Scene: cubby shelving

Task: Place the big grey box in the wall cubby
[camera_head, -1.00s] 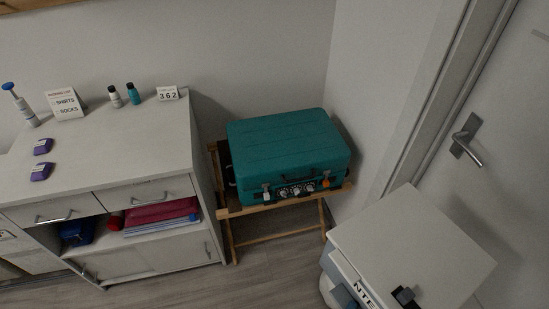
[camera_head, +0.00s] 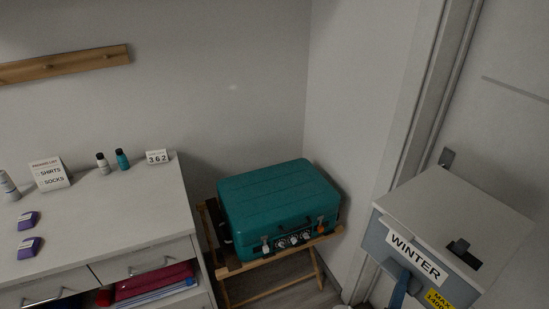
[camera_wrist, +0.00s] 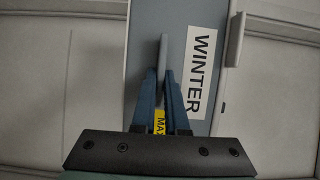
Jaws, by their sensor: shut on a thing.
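The big grey box (camera_head: 452,218) has a pale lid, a blue-grey front, a "WINTER" label and a yellow label. It is at the right of the head view, held up in front of the door. My gripper (camera_head: 402,284) is at its front, partly cut off by the bottom edge. In the wrist view the blue fingers of my gripper (camera_wrist: 163,78) are shut on a grey handle of the box (camera_wrist: 146,22). I cannot make out a wall cubby in these views.
A teal suitcase (camera_head: 278,205) lies on a wooden folding stand (camera_head: 270,262). A white dresser (camera_head: 100,215) at left carries bottles, signs and purple items, with folded cloth in its open shelf. A wooden peg rail (camera_head: 65,64) hangs on the wall. The door is behind the box.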

